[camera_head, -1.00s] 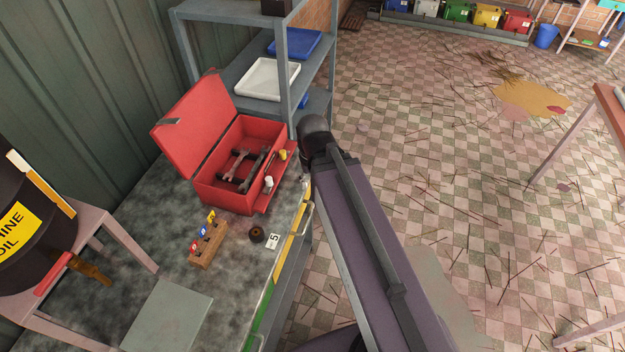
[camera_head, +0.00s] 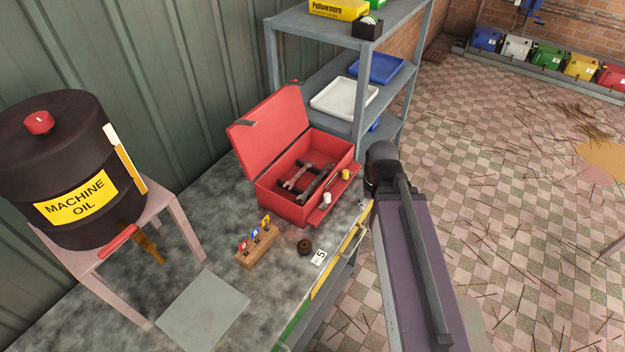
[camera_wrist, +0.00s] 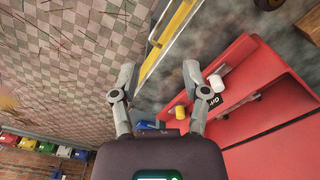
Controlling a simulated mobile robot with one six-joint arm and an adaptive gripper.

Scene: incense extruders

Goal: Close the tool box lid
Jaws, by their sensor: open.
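The red tool box (camera_head: 290,209) stands on the bench with its lid (camera_head: 272,128) raised and leaning back toward the green wall. Wrenches (camera_head: 296,178) lie inside it. A red front flap or tray (camera_head: 333,197) sticks out from the box and carries a white and a yellow small part. The box also shows on the right of the wrist view (camera_wrist: 262,118), partly cut off. My gripper (camera_wrist: 158,72) has its two fingers spread apart with nothing between them. It is over the bench's front edge, beside the box's tray. In the head view my arm hides the gripper.
A wooden block with numbered flags (camera_head: 257,247), a dark ring (camera_head: 304,247) and a number card (camera_head: 319,258) sit in front of the box. A machine oil drum (camera_head: 62,172) stands at left. A grey shelf (camera_head: 290,46) rises behind the box.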

